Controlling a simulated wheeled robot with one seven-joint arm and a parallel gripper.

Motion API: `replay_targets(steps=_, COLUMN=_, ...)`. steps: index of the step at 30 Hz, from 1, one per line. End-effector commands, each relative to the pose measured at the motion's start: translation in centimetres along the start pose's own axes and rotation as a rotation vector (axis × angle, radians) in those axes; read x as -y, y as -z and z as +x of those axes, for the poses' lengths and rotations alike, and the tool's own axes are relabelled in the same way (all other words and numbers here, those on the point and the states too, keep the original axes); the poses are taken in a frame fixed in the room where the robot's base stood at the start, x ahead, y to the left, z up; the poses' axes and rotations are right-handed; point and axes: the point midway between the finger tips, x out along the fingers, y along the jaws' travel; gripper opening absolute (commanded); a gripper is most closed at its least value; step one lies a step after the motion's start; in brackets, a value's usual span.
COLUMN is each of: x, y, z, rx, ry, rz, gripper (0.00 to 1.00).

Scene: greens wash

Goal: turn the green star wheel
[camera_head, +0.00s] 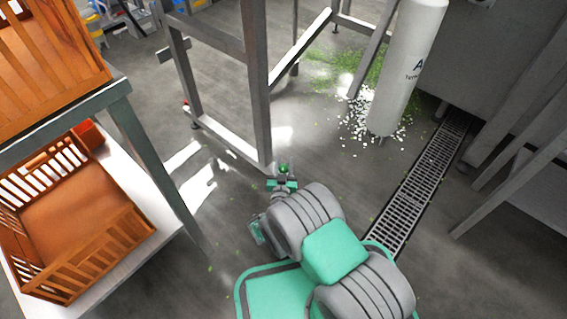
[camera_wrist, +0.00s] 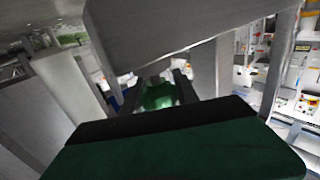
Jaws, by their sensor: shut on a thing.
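The green star wheel (camera_head: 284,168) shows as a small dark green knob by the lower end of a grey post in the head view. My gripper (camera_head: 282,182) is at the end of my grey and teal arm, right at the wheel. In the wrist view the wheel (camera_wrist: 158,97) is a green shape between the two dark fingers of my gripper (camera_wrist: 162,92), which are shut on it. The fingers hide its sides, and its points cannot be made out. How far it is turned cannot be told.
A grey frame post (camera_head: 257,95) rises just behind the wheel, and a grey beam (camera_wrist: 190,50) crosses close above it in the wrist view. Orange crates (camera_head: 75,215) stand on a rack at left. A white cylinder (camera_head: 402,75) and a floor drain grate (camera_head: 425,180) are at right.

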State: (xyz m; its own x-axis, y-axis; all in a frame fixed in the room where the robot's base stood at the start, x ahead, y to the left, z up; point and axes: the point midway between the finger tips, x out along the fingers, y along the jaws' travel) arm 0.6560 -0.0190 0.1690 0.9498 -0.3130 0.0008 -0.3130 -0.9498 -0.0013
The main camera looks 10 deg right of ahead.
Motion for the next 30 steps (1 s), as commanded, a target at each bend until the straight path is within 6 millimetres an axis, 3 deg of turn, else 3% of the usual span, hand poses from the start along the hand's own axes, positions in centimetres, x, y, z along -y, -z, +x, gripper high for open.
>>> replay_targets(steps=15, x=-0.8, y=-0.1, z=-0.2, rx=0.001, ry=-0.339, rz=-0.001, gripper=0.0)
replay_targets(steps=30, x=-1.0, y=-0.1, z=-0.2, rx=0.002, ry=-0.4, rz=-0.002, gripper=0.0)
